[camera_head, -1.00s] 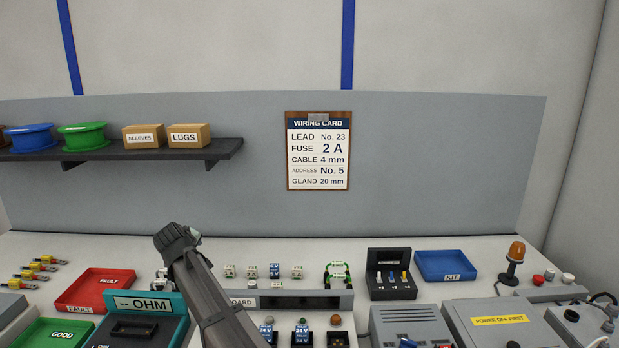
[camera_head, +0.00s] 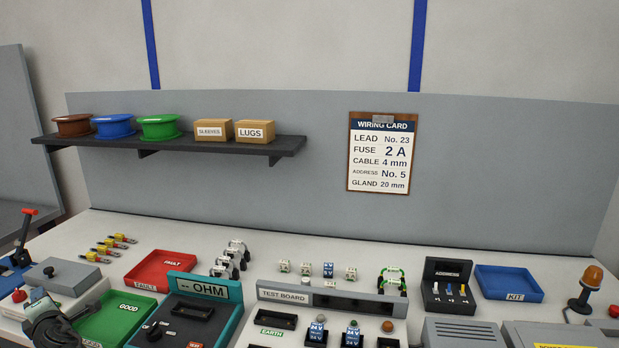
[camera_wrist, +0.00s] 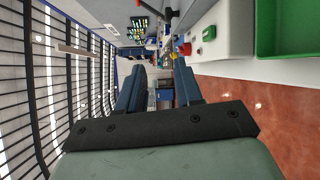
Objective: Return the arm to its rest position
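My gripper (camera_wrist: 158,80) shows in the wrist view with its two dark blue fingers apart and nothing between them. It is open and empty, and through the gap I see a distant part of the room. In the head view a dark part of my arm (camera_head: 52,325) is at the lower left, in front of the green GOOD tray (camera_head: 125,318) and the grey box with a black knob (camera_head: 62,277). The fingertips cannot be made out in the head view.
The bench holds a red FAULT tray (camera_head: 160,268), an OHM meter (camera_head: 195,310), a test board (camera_head: 330,299), an address block (camera_head: 448,287) and a blue KIT tray (camera_head: 508,283). A shelf (camera_head: 200,145) hangs above. The wrist view shows open reddish floor (camera_wrist: 250,108) beside the bench.

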